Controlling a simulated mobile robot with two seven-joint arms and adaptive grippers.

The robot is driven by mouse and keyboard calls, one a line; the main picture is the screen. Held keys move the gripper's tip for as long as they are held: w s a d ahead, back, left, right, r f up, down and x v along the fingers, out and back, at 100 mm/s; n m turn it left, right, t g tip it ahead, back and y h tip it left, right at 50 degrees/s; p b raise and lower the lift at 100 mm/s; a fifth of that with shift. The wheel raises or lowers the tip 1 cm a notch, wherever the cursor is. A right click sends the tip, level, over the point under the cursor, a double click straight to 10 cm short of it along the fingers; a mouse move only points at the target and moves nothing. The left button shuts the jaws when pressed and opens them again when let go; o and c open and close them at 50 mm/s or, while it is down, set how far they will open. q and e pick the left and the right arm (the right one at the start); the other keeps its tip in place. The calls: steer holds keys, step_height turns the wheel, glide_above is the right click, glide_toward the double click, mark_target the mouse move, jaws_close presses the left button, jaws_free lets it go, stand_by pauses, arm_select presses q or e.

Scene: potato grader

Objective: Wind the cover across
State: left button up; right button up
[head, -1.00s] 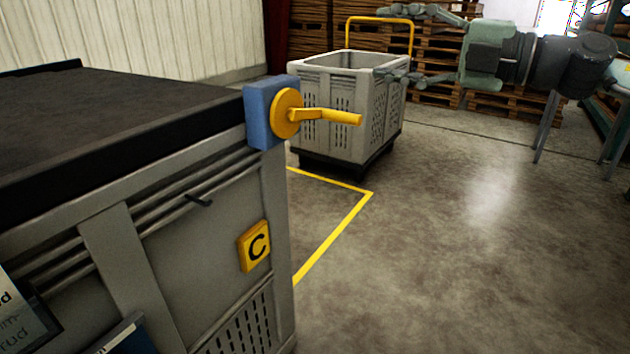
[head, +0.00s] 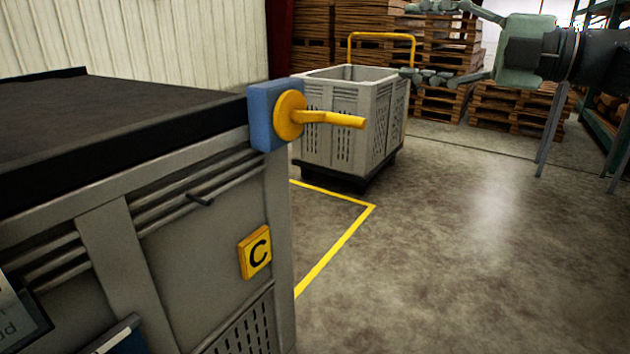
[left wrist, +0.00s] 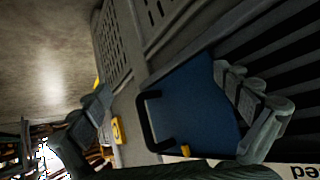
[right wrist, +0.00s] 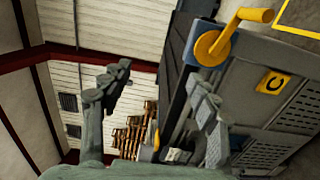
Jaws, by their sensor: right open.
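The black cover (head: 110,105) lies over the top of the grey crate marked C (head: 190,245). A yellow crank (head: 335,119) sits on a blue housing (head: 268,118) at the crate's corner, its handle pointing right. Crank (right wrist: 215,45) and housing (right wrist: 192,55) also show in the right wrist view. My right gripper (head: 408,42) is open and empty, up and to the right of the crank, apart from it. My left gripper (left wrist: 163,80) is outside the head view; its fingers are spread in the left wrist view, with a blue panel with a black handle (left wrist: 190,115) beyond them.
A grey slatted bin (head: 345,120) on a dark base with a yellow push bar (head: 380,36) stands behind the crank. Stacked wooden pallets (head: 515,108) stand at the back. A yellow line (head: 335,250) marks the floor.

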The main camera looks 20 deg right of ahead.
arm_select(q)
steer(key=w+d+r+m+t+h+b, duration=0.15)
steer(key=w+d+r+t+h, duration=0.35)
steer(key=d+r, duration=0.5)
step_height(320, 180, up, 13)
steer(key=s+d+t+h+b, duration=0.1)
steer(key=s+t+h+b, duration=0.1)
steer(key=t, duration=0.5)
steer(key=shift+d+r+n+b, duration=0.2)
steer(key=shift+d+n+b, duration=0.15)
steer(key=shift+b, duration=0.3)
arm_select(e)
steer(key=v, duration=0.7)
steer(key=shift+d, duration=0.35)
steer(key=shift+f, duration=0.15)
